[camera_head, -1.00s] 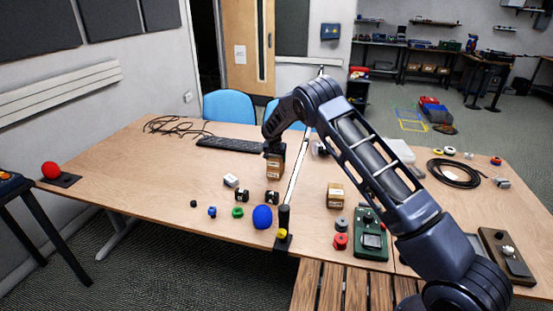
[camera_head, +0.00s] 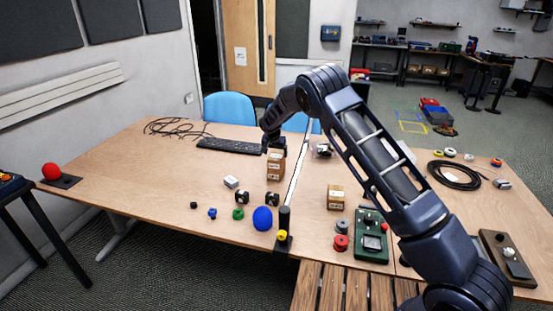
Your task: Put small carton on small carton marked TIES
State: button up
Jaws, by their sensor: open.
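Two small brown cartons stand stacked left of the white strip on the table. The upper small carton (camera_head: 276,157) rests on the lower small carton (camera_head: 274,173), and the stack looks upright. Both have pale labels, too small to read, so I cannot tell which is marked TIES. My gripper (camera_head: 271,147) is open at the top of the stack, just above or behind the upper carton; the exact gap is unclear. Another small brown carton (camera_head: 335,197) stands apart, right of the strip.
A keyboard (camera_head: 231,146) lies behind left. A green device (camera_head: 371,241) is at front right. The table's left is mostly clear.

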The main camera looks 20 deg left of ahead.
jog(key=v, duration=0.6)
jog(key=shift+d+r, duration=0.2)
jog(key=shift+d, duration=0.05)
jog(key=s+d+r, duration=0.2)
jog(key=d+r, duration=0.9)
jog(key=d, duration=0.3)
jog(key=s+d+r, duration=0.2)
jog(key=d+r, duration=0.9)
jog(key=d, duration=0.4)
jog(key=s+d+r, duration=0.4)
jog(key=s+d, duration=0.2)
jog(key=d, duration=0.2)
jog(key=s+d+r, duration=0.4)
jog(key=s+d, duration=0.1)
jog(key=d, duration=0.2)
jog(key=s+d, duration=0.5)
jog(key=s, duration=0.5)
jog(key=s+d+f, duration=0.1)
jog(key=s+d, duration=0.4)
jog(key=s, duration=0.5)
jog(key=s+d+f, duration=0.1)
jog(key=s+d, duration=0.4)
jog(key=s, duration=0.5)
jog(key=shift+f, duration=0.2)
